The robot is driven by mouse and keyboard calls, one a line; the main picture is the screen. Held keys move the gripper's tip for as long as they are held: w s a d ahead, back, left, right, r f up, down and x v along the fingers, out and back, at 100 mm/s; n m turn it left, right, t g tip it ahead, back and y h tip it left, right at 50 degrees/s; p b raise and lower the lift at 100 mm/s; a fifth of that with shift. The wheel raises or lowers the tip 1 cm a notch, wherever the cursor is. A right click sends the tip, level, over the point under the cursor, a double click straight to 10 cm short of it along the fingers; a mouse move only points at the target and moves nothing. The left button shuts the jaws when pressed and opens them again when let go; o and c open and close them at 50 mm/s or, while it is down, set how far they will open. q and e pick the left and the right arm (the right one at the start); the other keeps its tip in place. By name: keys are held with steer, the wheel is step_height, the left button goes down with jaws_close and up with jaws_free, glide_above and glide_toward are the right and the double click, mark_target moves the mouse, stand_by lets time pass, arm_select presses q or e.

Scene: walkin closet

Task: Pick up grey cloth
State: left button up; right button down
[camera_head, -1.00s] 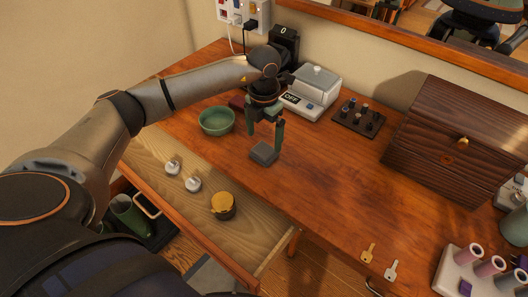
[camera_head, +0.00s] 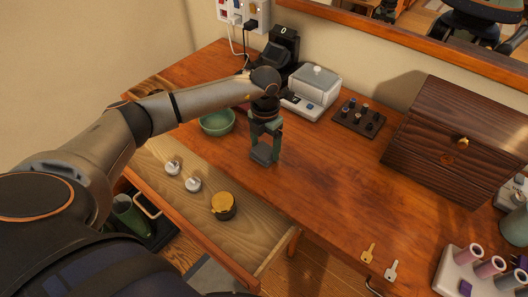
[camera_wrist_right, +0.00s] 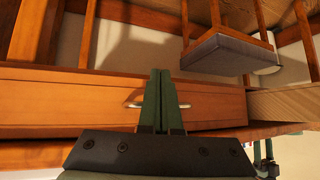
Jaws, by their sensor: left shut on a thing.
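The grey cloth (camera_head: 263,155) is a small folded square on the wooden desk top, near its front edge and right of a green bowl. My left gripper (camera_head: 264,153) points down over it, with its green fingers on either side of the cloth, shut on it. The cloth is partly hidden by the fingers. It looks to be at or very near desk height. My right gripper (camera_wrist_right: 161,100) shows in the right wrist view with its fingers together and nothing between them, in front of a wooden drawer front.
The green bowl (camera_head: 217,121) stands close left of the gripper. A scale (camera_head: 312,92), a dark tray of small bottles (camera_head: 359,117) and a wooden chest (camera_head: 457,137) stand behind. The open drawer (camera_head: 250,232) holds two silver knobs and a gold-lidded jar (camera_head: 223,206). Keys (camera_head: 391,269) lie front right.

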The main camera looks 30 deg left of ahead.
mark_target(265, 148)
arm_select(q)
steer(key=c, duration=0.5)
steer(key=shift+r, duration=0.15)
steer(key=shift+r, duration=0.25)
step_height(265, 148, up, 2)
steer(key=shift+w+r, duration=0.1)
steer(key=shift+r, duration=0.05)
steer(key=s+d+r, duration=0.2)
steer(key=r, duration=0.1)
steer(key=s+d+r, duration=0.1)
steer(key=r, duration=0.1)
steer(key=s+d+r, duration=0.1)
steer(key=s+d, duration=0.1)
steer(key=s+d+r, duration=0.4)
steer(key=s+d, duration=0.1)
